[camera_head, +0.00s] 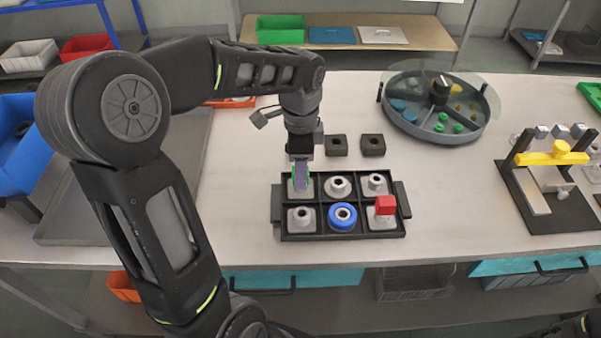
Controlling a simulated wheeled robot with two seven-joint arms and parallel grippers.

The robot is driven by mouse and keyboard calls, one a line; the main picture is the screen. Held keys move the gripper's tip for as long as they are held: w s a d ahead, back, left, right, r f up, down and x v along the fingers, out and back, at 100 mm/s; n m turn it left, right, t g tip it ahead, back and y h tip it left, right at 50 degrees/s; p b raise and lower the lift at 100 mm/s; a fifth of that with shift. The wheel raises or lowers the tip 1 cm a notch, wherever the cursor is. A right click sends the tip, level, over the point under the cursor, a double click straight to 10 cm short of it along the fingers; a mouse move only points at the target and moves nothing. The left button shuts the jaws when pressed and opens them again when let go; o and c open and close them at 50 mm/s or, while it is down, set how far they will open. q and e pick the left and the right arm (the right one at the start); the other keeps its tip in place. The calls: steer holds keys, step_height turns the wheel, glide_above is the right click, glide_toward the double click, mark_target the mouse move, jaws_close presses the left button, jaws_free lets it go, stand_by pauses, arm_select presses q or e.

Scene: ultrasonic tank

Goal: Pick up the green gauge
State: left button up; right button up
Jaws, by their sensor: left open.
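The black tray (281,237) stands on the white table and holds several grey fittings in its compartments. My left gripper (301,184) points down at the back-left compartment, with its jaws open around or just over the thing there. Thin green edges of the green gauge (294,178) show beside the fingers, and the rest of it is hidden by the gripper. I cannot tell whether the fingers touch it. A blue ring (333,222) sits on the front-middle fitting, and a red block (386,205) sits on the front-right one. My right gripper is not in view.
Two dark square blocks (373,145) lie behind the tray. A round grey tank (398,118) with small coloured parts stands at the back right. A black fixture with a yellow clamp (552,158) stands at the right. The table between tray and fixture is clear.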

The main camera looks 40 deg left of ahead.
arm_select(q)
steer(key=shift+c, duration=0.4)
jaws_close()
stand_by(0.5)
